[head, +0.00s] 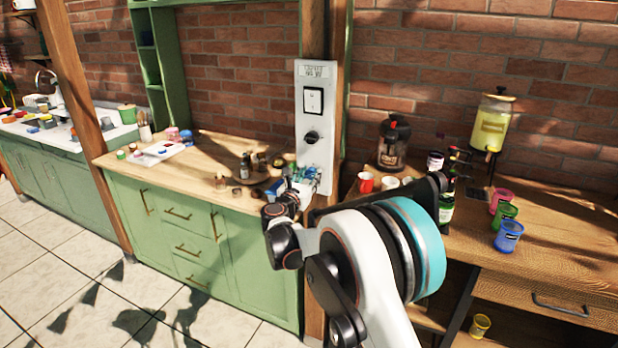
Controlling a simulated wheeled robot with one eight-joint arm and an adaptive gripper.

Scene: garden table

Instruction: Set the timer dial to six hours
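A pale control panel (301,160) is mounted upright on the wooden post. The timer dial (312,137), a round black knob, sits at the middle of the panel, below a black-framed white switch (313,101). The dial's markings and pointer are too small to read. My arm reaches in from the lower right. My gripper (314,174) is in front of the panel's lower end, below the dial and apart from it in the picture. Its fingers are small and blend with the cluttered background, so I cannot see whether they are open or shut.
A green cabinet's wooden top (215,165) at the left holds small bottles and bowls near my gripper. The wall area around the dial is clear.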

